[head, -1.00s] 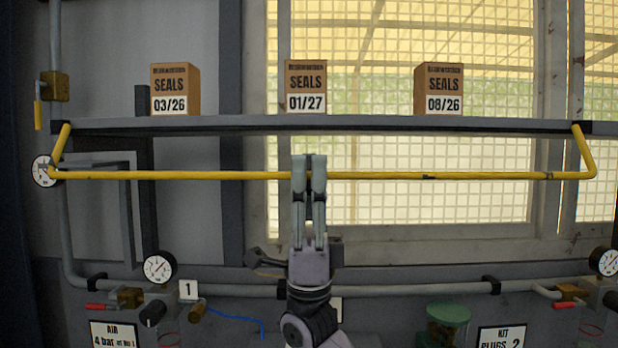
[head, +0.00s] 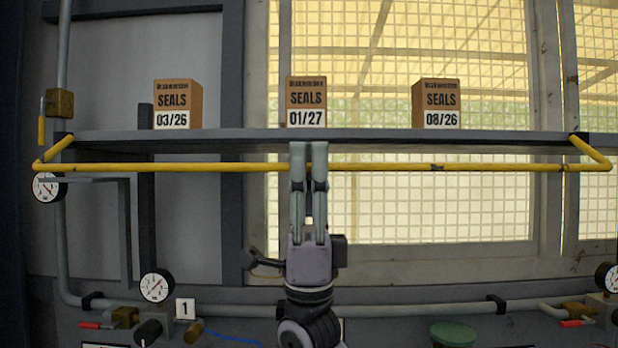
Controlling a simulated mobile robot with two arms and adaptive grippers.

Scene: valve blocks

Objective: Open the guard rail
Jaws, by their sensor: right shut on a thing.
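The guard rail (head: 430,167) is a yellow bar with bent ends, hinged at both ends of a grey shelf (head: 230,137). Its long bar runs level across the head view, a little below the shelf's front edge. My right gripper (head: 308,158) comes up from below and is shut on the bar near its middle. The fingers hide a short piece of the bar. My left gripper is not in view.
Three seals boxes stand on the shelf, marked 03/26 (head: 177,104), 01/27 (head: 306,103) and 08/26 (head: 436,104). Pressure gauges (head: 157,286), pipes and a green lid (head: 454,334) are below. A mesh window is behind.

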